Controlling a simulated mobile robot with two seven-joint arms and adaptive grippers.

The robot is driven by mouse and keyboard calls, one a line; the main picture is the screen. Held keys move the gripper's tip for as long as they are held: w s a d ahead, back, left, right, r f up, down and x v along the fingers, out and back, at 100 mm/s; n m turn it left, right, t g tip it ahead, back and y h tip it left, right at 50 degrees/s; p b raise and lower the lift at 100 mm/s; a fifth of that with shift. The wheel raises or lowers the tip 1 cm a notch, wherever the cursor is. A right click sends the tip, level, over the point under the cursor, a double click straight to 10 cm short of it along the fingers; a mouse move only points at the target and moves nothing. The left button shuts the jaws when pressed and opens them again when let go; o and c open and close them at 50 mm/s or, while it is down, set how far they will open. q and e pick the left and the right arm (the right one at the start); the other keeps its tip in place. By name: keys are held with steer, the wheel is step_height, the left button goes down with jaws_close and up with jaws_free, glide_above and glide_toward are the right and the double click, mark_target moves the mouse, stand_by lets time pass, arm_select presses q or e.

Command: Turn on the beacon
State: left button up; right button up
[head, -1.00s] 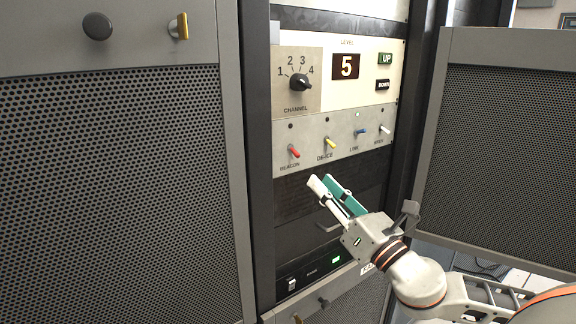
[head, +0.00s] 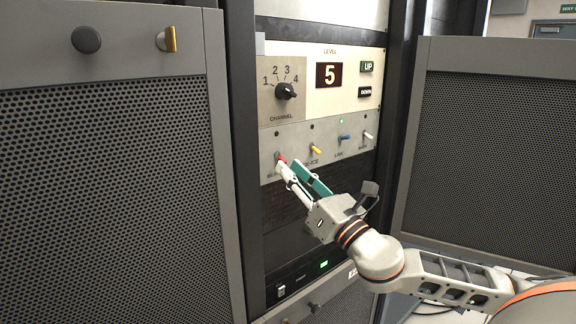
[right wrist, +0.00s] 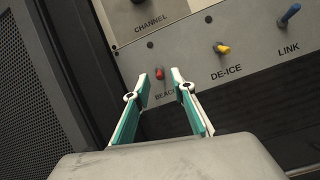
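The beacon switch is a small red toggle (head: 282,157) at the left end of the grey switch panel (head: 298,137). It also shows in the right wrist view (right wrist: 160,74), just beyond the fingertips and between them. The lamp above it (head: 277,133) is dark. My right gripper (head: 289,166) is at the panel just below the red toggle, with its two fingers apart and nothing between them. In the right wrist view the gripper (right wrist: 161,86) partly covers the BEACON label. I cannot tell whether a finger touches the toggle. My left gripper is not in view.
Beside the red toggle are the yellow DE-ICE (head: 316,150), blue LINK (head: 344,138) and white (head: 368,135) toggles. A green lamp (head: 341,121) is lit above LINK. The channel knob (head: 287,91) is above. A mesh cabinet door (head: 110,190) flanks the rack on the left.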

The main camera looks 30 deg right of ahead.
steer(key=shift+x, duration=1.1)
jaws_close()
